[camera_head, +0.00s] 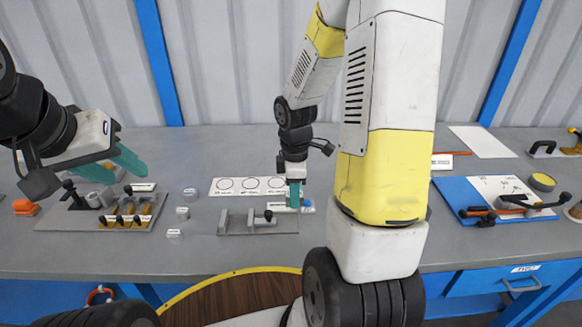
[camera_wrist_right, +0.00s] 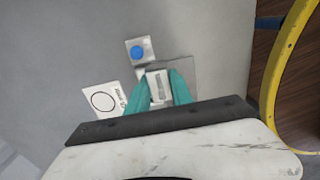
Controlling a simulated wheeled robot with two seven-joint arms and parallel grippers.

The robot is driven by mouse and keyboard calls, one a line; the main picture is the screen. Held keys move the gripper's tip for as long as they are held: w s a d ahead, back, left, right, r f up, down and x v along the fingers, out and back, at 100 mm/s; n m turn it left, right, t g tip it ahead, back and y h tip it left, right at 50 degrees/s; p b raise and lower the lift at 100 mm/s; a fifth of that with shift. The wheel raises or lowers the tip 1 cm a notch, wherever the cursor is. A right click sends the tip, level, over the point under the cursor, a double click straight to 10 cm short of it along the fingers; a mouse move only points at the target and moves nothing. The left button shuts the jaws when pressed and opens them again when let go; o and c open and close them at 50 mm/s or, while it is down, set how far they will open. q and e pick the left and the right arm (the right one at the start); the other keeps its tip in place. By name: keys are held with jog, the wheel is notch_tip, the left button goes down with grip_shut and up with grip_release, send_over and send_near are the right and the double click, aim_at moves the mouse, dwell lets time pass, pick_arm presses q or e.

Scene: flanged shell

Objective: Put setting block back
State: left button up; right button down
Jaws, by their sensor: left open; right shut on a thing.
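My right gripper (camera_head: 294,195) points down at the right end of a grey fixture plate (camera_head: 232,228) on the bench. In the right wrist view its teal fingers (camera_wrist_right: 160,90) are shut on a small grey block with a white label (camera_wrist_right: 158,82), which may be the setting block; the label is too small to read. The fingers hide this block in the head view. I cannot tell whether it touches the plate, whose corner shows in the wrist view (camera_wrist_right: 184,70). My left gripper (camera_head: 112,168) is open and empty, above the left rack.
A white card with several circles (camera_head: 248,186) lies behind the plate. Several small labelled blocks (camera_head: 182,213) stand to its left. A rack of amber pieces with black knobs (camera_head: 130,213) lies further left. A blue board with tools (camera_head: 470,190) is at the right.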

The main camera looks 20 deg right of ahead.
send_over(308, 188)
jog(key=shift+s+a+f, duration=0.15)
jog(key=shift+a+f, duration=0.05)
jog(key=shift+f, duration=0.45)
jog(key=shift+d+f, duration=0.15)
jog(key=shift+f, duration=1.6)
jog(key=c, duration=1.1)
grip_release()
jog(key=shift+f, duration=0.15)
